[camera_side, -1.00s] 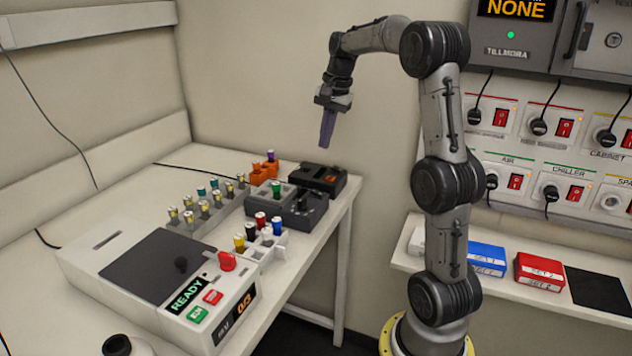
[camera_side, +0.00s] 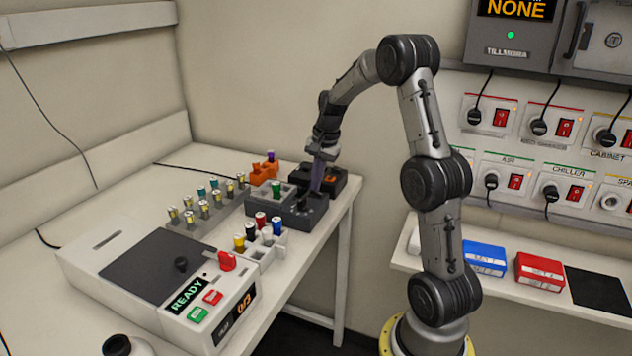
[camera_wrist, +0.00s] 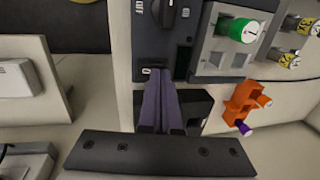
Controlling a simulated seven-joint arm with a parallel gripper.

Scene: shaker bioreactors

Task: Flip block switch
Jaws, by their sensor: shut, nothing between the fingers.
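The dark grey block unit (camera_side: 303,217) stands at the right end of the bench and holds a green-capped tube (camera_side: 276,188) in its pale grey block. In the wrist view the unit's panel (camera_wrist: 188,57) shows a black knob (camera_wrist: 172,12) beside an "OFF" mark, and a small white-framed mark (camera_wrist: 150,71) at the panel's near edge. My gripper (camera_side: 316,190) is shut and empty, pointing down over the unit. In the wrist view its purple fingertips (camera_wrist: 154,83) are just beside the white-framed mark; I cannot tell whether they touch the panel. No separate switch is clear.
A black box (camera_side: 338,181) stands behind the unit, beside an orange holder (camera_side: 262,175). Several vials in a grey rack (camera_side: 205,215) and a white rack of coloured caps (camera_side: 266,252) stand left and in front. The shaker (camera_side: 140,275) fills the near bench.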

